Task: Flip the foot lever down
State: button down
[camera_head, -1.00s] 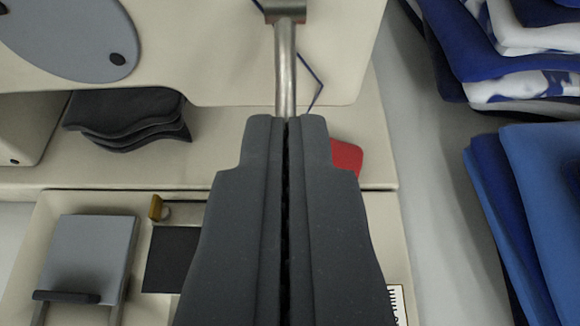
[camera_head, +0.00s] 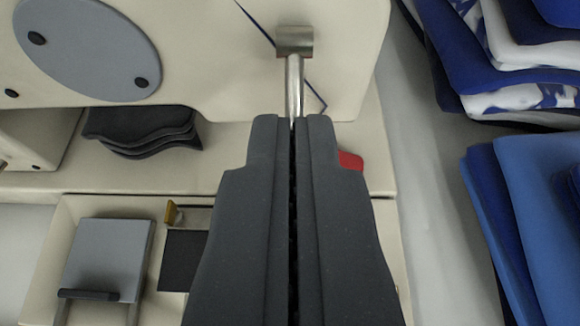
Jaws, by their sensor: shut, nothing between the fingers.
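The beige machine body (camera_head: 235,55) fills the upper left. A metal bar with a square block (camera_head: 295,40) on top runs down from it, and its lower end is hidden behind my fingertips. A red part (camera_head: 350,161) shows just right of my fingers, mostly covered by them; I cannot tell if it is the foot lever. My gripper (camera_head: 292,122) is shut and empty, in the middle of the view, pointing up at the bar. I cannot tell whether the fingertips touch the bar.
A grey plate (camera_head: 108,258) and a dark square (camera_head: 183,262) sit on the beige base at lower left, with a small yellow-brown tab (camera_head: 172,213) above the square. Dark folded cloth (camera_head: 143,128) lies under the machine. Blue and white cloths (camera_head: 525,70) are stacked at right. A pale strip of table (camera_head: 425,200) is clear.

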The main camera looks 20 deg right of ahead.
jog(key=s+f+v, duration=0.1)
jog(key=f+v, duration=0.1)
jog(key=v, duration=1)
jog(key=shift+s+a+b, duration=0.2)
jog(key=shift+s+b, duration=0.15)
jog(key=a+r+n+y, duration=0.1)
jog(key=a+r+y, duration=0.15)
jog(key=r, duration=0.65)
jog(key=a+r+n+y, duration=0.1)
jog(key=a+r, duration=0.2)
jog(key=r, duration=0.7)
jog(key=s+d+r+t, duration=0.1)
jog(key=s+d+r, duration=0.1)
jog(key=r, duration=0.5)
jog(key=s+d+r+n, duration=0.1)
jog(key=s+d+r, duration=0.1)
jog(key=s+r, duration=0.3)
jog(key=s+d+r+t, duration=0.1)
jog(key=s+d+r, duration=0.2)
jog(key=r, duration=0.7)
jog(key=shift+s+t, duration=0.3)
jog(key=shift+s, duration=0.1)
jog(key=shift+y, duration=0.25)
